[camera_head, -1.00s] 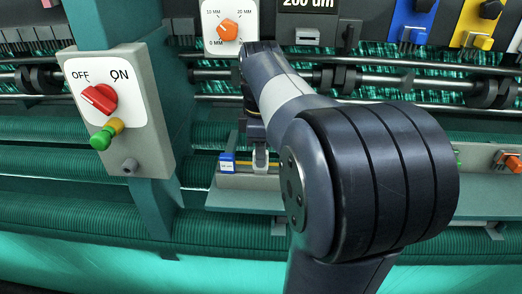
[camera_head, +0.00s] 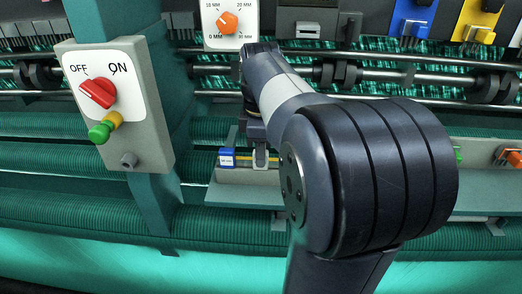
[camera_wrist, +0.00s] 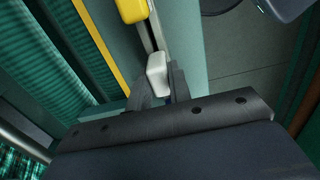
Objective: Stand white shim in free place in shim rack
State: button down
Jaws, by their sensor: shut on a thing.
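The white shim (camera_wrist: 157,72) is between the two fingers of my gripper (camera_wrist: 158,84) in the wrist view. My gripper is shut on it. In the head view the pale shim (camera_head: 261,160) shows below my gripper (camera_head: 259,148), over or in the shim rack (camera_head: 247,177). In the wrist view a yellow piece (camera_wrist: 131,10) sits on the rack just beyond the white shim. I cannot tell whether the shim's lower end is seated. My arm hides the rack's right part.
A grey switch box (camera_head: 115,105) with a red knob and a green-and-yellow button stands at left. A dial (camera_head: 229,22) is above the rack. Rollers and dark shafts run behind. An orange part (camera_head: 509,156) lies at the far right.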

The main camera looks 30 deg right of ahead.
jog(key=c, duration=1.2)
grip_release()
notch_tip(320, 180, up, 11)
jog(key=shift+f, duration=0.15)
notch_tip(320, 180, down, 11)
jog(key=shift+r, duration=0.35)
